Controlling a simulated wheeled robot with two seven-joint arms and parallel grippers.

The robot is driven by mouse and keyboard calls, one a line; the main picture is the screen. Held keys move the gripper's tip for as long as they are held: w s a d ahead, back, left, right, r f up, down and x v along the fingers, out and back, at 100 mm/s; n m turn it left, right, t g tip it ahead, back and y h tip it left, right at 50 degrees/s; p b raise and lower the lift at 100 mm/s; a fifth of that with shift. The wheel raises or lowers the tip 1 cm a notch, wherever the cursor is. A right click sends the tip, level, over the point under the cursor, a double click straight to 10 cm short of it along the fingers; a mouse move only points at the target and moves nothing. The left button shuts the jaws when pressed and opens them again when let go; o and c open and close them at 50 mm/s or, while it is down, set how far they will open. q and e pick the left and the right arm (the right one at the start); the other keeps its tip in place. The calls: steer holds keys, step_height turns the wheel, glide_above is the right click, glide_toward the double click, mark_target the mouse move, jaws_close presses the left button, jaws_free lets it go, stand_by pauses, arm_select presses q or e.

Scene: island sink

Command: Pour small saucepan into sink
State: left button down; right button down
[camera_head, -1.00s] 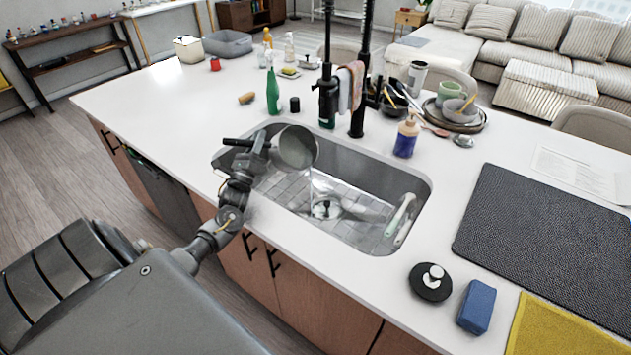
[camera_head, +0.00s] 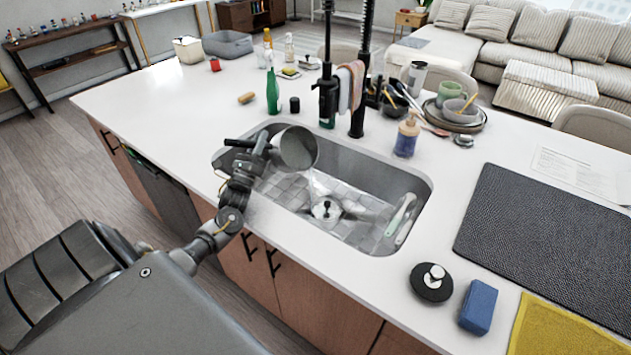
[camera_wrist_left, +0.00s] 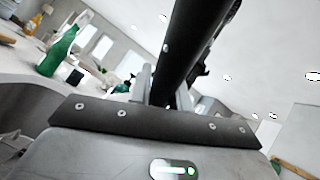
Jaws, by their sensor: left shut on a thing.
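The small saucepan (camera_head: 299,148) is grey with a dark handle (camera_head: 240,143). My left gripper (camera_head: 256,154) is shut on the handle. In the left wrist view the dark handle (camera_wrist_left: 190,45) runs up between the fingers of my left gripper (camera_wrist_left: 163,95). My right gripper is not in view.
A green bottle (camera_head: 272,92), a black faucet (camera_head: 357,100) and a soap dispenser (camera_head: 406,137) stand behind the sink. A light green-handled brush (camera_head: 400,215) lies at the basin's right side. A black round lid (camera_head: 431,283) and a blue sponge (camera_head: 478,307) lie to the right.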

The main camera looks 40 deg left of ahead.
arm_select(q)
steer(key=shift+d+r+m+h, duration=0.1)
steer(key=shift+d+m+h, duration=0.1)
steer(key=shift+m+h, duration=0.2)
steer(key=shift+s+d+r+m+t+h, duration=0.1)
steer(key=shift+d+r+m+t+h, duration=0.2)
steer(key=shift+d+m+h, duration=0.45)
steer(key=shift+s+d+r+m+t+h, duration=0.1)
steer(key=shift+d+r+m+t+h, duration=0.2)
steer(key=shift+m+h, duration=0.45)
steer(key=shift+s+d+f+m+h+b, duration=0.1)
steer(key=shift+d+m+h+b, duration=0.1)
steer(key=shift+d+m+h, duration=0.35)
steer(key=shift+w+d+f+m+h+b, duration=0.15)
steer(key=shift+m+h+b, duration=0.2)
steer(key=shift+m, duration=0.45)
steer(key=shift+s+d+f+m+h+b, duration=0.15)
steer(key=shift+d+m+h, duration=0.2)
steer(key=shift+m+h, duration=0.25)
steer(key=shift+d+r, duration=0.1)
steer(key=shift+r, duration=0.05)
